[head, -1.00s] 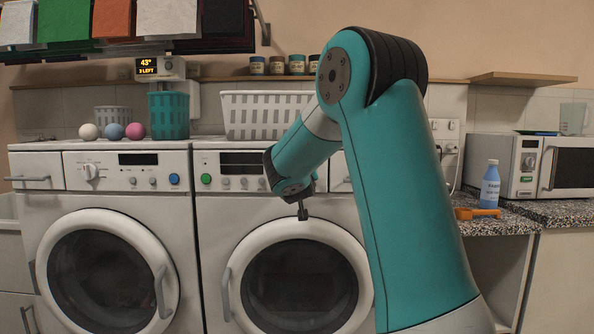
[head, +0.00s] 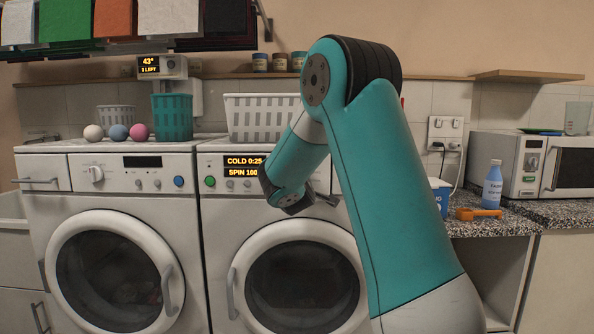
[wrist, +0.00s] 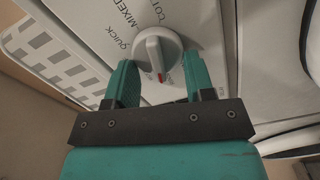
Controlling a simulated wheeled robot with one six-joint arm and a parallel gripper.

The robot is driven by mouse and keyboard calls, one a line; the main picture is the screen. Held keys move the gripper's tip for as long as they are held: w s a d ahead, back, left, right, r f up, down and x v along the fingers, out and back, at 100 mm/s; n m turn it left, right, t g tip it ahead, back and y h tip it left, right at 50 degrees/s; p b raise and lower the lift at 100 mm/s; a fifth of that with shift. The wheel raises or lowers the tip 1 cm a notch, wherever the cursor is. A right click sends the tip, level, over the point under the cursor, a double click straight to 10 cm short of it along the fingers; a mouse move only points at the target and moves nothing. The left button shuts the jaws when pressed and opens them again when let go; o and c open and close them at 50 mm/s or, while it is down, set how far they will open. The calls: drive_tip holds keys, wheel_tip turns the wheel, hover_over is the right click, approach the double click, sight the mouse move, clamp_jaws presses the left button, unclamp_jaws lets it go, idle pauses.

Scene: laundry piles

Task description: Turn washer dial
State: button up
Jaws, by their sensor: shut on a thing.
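The right washer (head: 212,240) stands in the middle of the head view, its display (head: 243,166) lit with "COLD 0:25" and "SPIN 100", partly cut off by my arm. Its white dial (wrist: 158,48) shows in the wrist view with a red mark and the printed words "QUICK" and "MIXED" beside it. My gripper (wrist: 160,76) is shut on this dial, one teal finger on each side. In the head view my arm hides the dial and the fingertips.
The left washer (head: 30,222) has its own dial (head: 96,174) and a closed door. A white basket (head: 262,104), a teal basket (head: 172,134) and three balls stand on top.

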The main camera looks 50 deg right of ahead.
drive_tip(key=shift+f+n+p, duration=0.15)
drive_tip(key=shift+n+p, duration=0.9)
drive_tip(key=shift+n, duration=0.45)
drive_tip(key=shift+f+n+p, duration=0.2)
drive_tip(key=shift+n+p, duration=0.8)
drive_tip(key=shift+n, duration=0.5)
drive_tip(key=shift+f+n+p, duration=0.15)
drive_tip(key=shift+n+p, duration=0.9)
drive_tip(key=shift+n, duration=0.45)
drive_tip(key=shift+s+d, duration=0.1)
drive_tip(key=o, duration=0.9)
drive_tip(key=b+v, duration=1.1)
drive_tip(key=v, duration=0.6)
drive_tip(key=shift+s, duration=0.2)
